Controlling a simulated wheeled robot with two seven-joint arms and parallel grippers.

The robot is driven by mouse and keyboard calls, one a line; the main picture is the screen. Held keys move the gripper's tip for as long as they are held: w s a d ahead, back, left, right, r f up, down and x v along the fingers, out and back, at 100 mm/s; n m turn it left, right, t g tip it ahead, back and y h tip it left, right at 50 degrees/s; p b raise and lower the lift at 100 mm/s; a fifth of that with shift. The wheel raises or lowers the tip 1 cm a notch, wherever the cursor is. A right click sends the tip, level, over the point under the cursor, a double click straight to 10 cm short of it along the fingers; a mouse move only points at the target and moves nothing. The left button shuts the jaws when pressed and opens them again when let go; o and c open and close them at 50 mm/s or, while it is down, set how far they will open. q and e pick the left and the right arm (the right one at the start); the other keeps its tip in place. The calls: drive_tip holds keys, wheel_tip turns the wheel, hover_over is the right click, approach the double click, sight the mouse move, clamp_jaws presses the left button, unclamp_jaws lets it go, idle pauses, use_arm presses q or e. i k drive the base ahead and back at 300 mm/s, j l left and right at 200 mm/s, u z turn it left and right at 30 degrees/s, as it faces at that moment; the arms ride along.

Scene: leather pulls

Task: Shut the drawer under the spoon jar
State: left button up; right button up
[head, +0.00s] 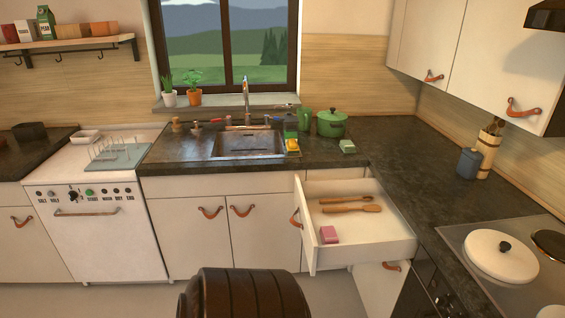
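One drawer (363,252) stands far open in the head view, pulled out leftward from the right-hand counter run. Its white front panel, at its left end, carries a brown leather pull (296,218). Inside lie two wooden utensils (352,209) and a pink block (329,235). The spoon jar (487,154), a pale wooden holder with dark-topped utensils, stands on the dark counter to the right of the drawer, near the wall. Neither of my grippers is in view.
The dark worktop (405,165) has clear room between drawer and jar. A blue-grey canister (469,163) stands beside the jar. A hob with a white lidded pan (500,257) is nearer. A lower front with a leather pull (391,266) sits below the drawer.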

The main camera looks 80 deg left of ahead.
sight(385, 235)
drive_tip(key=k+u, duration=0.15)
drive_tip(key=u, duration=2.05)
